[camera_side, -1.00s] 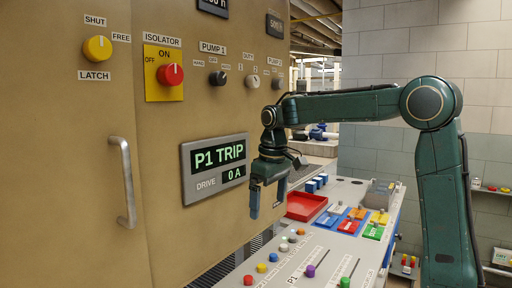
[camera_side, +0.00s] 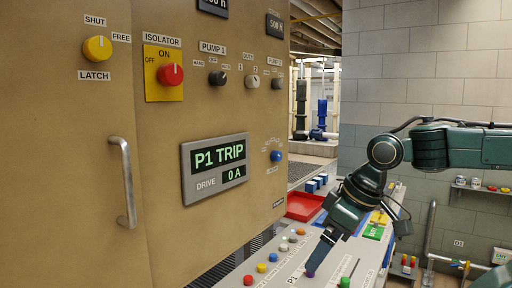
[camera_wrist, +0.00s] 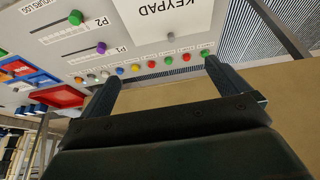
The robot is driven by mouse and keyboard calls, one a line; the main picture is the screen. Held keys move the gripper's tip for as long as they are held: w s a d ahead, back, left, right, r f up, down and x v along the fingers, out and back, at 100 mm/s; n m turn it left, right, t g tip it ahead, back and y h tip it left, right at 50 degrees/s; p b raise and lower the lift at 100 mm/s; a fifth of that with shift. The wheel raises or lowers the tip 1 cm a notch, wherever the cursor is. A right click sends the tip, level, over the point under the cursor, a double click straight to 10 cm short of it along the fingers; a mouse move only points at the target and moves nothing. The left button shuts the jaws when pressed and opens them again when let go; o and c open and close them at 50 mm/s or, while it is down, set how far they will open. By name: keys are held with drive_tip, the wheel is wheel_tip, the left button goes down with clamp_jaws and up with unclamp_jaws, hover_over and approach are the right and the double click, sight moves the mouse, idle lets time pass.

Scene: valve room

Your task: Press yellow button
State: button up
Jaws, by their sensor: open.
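The yellow button (camera_side: 261,268) is a small round cap in a row of coloured buttons along the edge of the sloped desk, between a red and a blue button. In the wrist view the yellow button (camera_wrist: 136,67) lies beyond and between my two fingertips. My gripper (camera_side: 314,262) is tilted down over the desk, to the right of the button row, apart from the yellow button. In the side view its tip overlaps the purple slider knob (camera_side: 310,273); contact cannot be told. In the wrist view my gripper (camera_wrist: 162,70) is open and empty, its fingers wide apart.
The red button (camera_side: 248,280) and blue button (camera_side: 273,257) stand close beside the yellow one. A green slider knob (camera_side: 345,282) and a red tray (camera_side: 304,207) are on the desk. The tall tan cabinet (camera_side: 80,170) rises at left, with a yellow knob (camera_side: 97,48).

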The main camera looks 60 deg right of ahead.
drive_tip(key=s+f, duration=0.2)
drive_tip(key=s, duration=0.1)
drive_tip(key=shift+a+f+t, duration=0.1)
drive_tip(key=shift+a+t, duration=0.2)
drive_tip(key=shift+a, duration=0.1)
